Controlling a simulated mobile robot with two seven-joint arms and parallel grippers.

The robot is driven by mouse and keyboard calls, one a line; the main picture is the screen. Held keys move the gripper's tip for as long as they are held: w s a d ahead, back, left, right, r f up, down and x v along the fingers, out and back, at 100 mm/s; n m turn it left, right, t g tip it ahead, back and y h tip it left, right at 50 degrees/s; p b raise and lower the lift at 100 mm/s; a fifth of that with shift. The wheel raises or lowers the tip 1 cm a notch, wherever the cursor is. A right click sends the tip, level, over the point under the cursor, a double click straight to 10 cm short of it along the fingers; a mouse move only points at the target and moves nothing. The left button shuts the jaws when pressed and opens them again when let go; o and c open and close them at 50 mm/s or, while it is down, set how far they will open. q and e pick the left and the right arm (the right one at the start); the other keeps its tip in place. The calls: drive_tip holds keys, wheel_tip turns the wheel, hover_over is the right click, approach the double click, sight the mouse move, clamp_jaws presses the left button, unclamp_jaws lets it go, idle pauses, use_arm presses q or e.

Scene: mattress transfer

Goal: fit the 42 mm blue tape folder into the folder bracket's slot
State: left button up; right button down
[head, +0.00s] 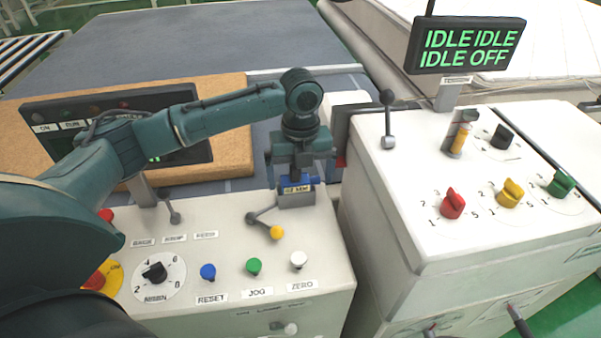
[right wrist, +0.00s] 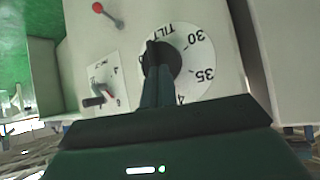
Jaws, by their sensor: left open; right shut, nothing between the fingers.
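The blue tape folder (head: 314,181) sits at the top of the grey folder bracket (head: 296,200) on the white console. A small "42 MM" label shows there; I cannot tell which of the two carries it. How deep the folder sits in the slot is hidden. My left gripper (head: 299,170) is right above the folder, pointing down, with its fingers apart; I cannot tell whether they touch it. My right gripper (right wrist: 158,100) is shut and empty in the right wrist view, its tips close to the black knob of the TILT dial (right wrist: 205,62).
Blue, green and white buttons (head: 254,266) line the console front. A taller white cabinet with coloured knobs (head: 452,204) and an IDLE display (head: 466,47) stands at right.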

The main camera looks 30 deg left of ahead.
sight(301, 179)
use_arm(q)
wheel_tip(301, 179, up, 13)
drive_tip(key=shift+b, duration=0.4)
use_arm(e)
drive_tip(key=shift+a, duration=0.1)
use_arm(q)
drive_tip(key=shift+s, duration=0.1)
use_arm(e)
drive_tip(key=shift+f, duration=0.1)
idle(0.5)
